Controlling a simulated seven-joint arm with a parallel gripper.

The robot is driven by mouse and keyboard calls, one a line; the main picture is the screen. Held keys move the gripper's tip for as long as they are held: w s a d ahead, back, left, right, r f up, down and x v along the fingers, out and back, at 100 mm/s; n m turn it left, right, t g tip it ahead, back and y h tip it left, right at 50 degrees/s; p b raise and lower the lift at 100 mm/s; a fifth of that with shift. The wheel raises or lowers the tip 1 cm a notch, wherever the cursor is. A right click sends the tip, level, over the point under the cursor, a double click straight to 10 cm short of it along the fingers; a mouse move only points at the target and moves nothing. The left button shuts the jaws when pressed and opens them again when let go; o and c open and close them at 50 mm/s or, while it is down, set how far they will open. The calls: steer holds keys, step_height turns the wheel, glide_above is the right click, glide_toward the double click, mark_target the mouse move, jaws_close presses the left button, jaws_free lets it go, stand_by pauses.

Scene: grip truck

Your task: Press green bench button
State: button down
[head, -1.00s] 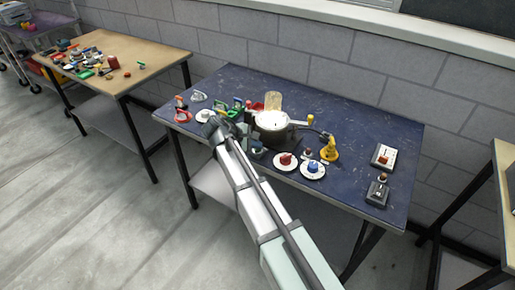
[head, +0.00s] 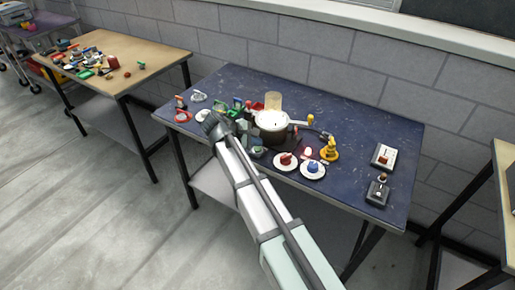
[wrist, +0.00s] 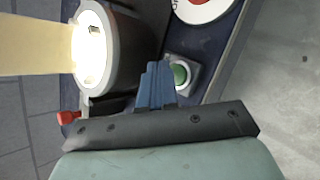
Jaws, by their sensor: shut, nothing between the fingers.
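The green button (wrist: 180,74) is a round green cap on a pale square base in the wrist view. My gripper (wrist: 154,70) is shut and empty, its blue fingers together. In the wrist view the fingertips show just left of the green cap and overlap the left side of its base. I cannot tell whether they touch it. In the head view my gripper (head: 246,133) is over the front left of the blue bench (head: 370,125), and the green button cannot be made out clearly there.
A round pot (head: 271,127) with a lit top stands close beside my gripper. Red (head: 286,160) and blue (head: 313,169) buttons on white discs sit to the right, near a yellow object (head: 329,151). Several small clamps crowd the left. The bench's back right is clear.

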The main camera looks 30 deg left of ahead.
mark_target(256, 149)
steer(key=shift+r, duration=2.7)
